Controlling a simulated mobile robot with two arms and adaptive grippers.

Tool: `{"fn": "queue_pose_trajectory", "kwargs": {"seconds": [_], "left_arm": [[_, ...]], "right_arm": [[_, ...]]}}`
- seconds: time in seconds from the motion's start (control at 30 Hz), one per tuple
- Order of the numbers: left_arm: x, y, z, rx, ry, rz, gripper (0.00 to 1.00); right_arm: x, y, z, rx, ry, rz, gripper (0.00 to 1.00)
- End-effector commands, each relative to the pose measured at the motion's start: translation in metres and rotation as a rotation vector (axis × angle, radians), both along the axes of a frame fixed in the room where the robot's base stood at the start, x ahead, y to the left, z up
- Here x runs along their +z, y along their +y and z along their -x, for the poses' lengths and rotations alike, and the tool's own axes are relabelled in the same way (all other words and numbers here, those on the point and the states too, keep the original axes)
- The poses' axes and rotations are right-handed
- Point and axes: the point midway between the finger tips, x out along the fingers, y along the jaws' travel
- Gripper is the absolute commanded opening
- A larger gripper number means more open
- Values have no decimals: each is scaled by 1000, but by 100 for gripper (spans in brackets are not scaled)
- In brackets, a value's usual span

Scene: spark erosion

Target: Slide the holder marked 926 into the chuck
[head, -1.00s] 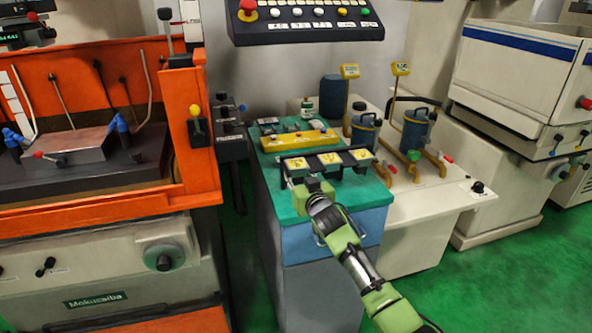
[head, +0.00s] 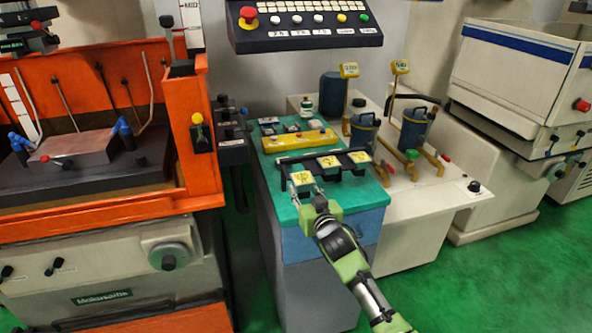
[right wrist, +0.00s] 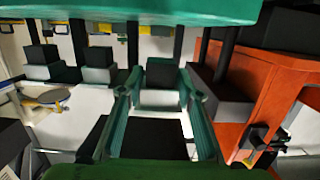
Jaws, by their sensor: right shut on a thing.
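My right gripper (head: 308,192) is shut on the leftmost holder (head: 302,178), which has a yellow label and sits forward of the other two. Its number is too small to read. In the right wrist view, the holder's black and grey block (right wrist: 160,84) is between the green fingers. Two more yellow-labelled holders, the middle one (head: 329,161) and the right one (head: 359,157), remain at the black rack (head: 284,160) on the green-topped cabinet. I cannot pick out the chuck with certainty. My left gripper is not in view.
A yellow bar (head: 300,141) lies behind the rack. Blue pots (head: 364,132) stand on the white bench at right. A control panel (head: 305,25) hangs above.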

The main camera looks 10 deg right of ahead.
Motion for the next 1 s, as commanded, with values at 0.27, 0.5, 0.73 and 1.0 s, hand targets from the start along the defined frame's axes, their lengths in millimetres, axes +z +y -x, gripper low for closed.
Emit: {"fn": "queue_pose_trajectory", "kwargs": {"seconds": [0.27,0.5,0.73,1.0], "left_arm": [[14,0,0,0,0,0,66],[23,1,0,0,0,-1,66],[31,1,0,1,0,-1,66],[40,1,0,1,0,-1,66]], "right_arm": [[4,-1,17,0,-3,-1,0],[4,-1,31,1,-4,-1,0],[3,-2,45,0,-3,0,0],[4,-2,61,0,-4,-1,0]]}}
